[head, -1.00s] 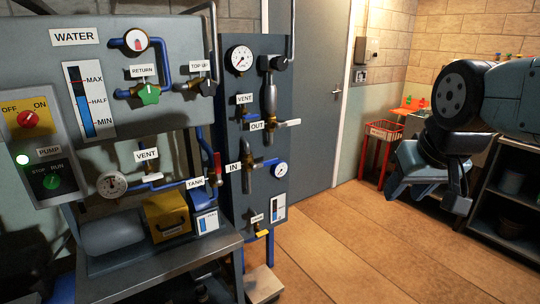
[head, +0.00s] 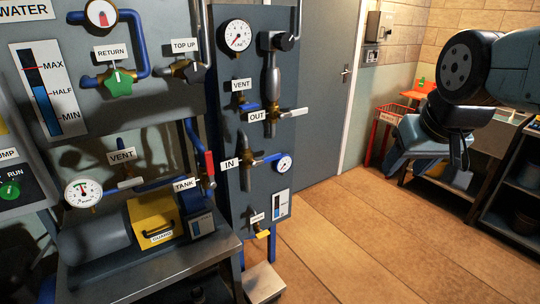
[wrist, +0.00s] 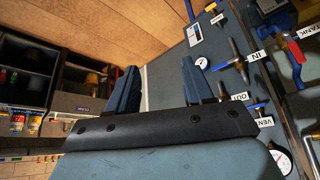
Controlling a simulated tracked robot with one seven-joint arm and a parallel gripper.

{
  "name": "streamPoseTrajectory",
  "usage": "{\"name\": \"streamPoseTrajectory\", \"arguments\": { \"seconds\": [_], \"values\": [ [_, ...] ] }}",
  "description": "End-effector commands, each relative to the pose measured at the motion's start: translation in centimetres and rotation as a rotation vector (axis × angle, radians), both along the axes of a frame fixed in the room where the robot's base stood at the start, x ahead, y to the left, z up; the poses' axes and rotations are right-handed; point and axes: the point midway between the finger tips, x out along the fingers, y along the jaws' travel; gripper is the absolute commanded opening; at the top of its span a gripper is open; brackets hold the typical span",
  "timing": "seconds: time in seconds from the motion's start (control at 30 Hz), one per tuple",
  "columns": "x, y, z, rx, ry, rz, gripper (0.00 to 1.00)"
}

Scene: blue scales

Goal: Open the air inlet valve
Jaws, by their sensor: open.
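The valve beside the IN label (head: 229,163) is on the dark grey panel (head: 284,150), right of the water unit. This inlet valve (head: 244,150) has a brass body, with a lever to its right. It also shows in the wrist view (wrist: 236,50), rotated, right of my fingers. My gripper (wrist: 160,88) is open and empty, its two fingers apart. In the head view it hangs at the right, well away from the panel and touching nothing.
An OUT valve (head: 271,118) and a VENT valve (head: 248,107) sit above the inlet. The water unit's table (head: 150,269) juts out at the left. A red rack (head: 382,135) and dark shelves (head: 515,200) stand right. Wooden floor (head: 350,245) between is clear.

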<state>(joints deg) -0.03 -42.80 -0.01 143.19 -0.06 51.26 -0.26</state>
Motion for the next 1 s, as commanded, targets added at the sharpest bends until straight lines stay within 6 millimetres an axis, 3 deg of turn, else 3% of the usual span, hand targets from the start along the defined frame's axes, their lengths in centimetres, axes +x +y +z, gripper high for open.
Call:
{"name": "streamPoseTrajectory", "arguments": {
  "seconds": [0.17,0.57,0.8,1.0],
  "values": [
    [2.9,0.0,-0.3,-0.043,-0.038,0.062,0.51],
    [16.7,0.7,-3.0,-0.292,-0.257,0.401,0.51],
    [23.9,2.5,-5.6,-0.455,-0.401,0.615,0.51],
    [28.9,4.6,-8.5,-0.587,-0.527,0.787,0.51]
  ]
}}
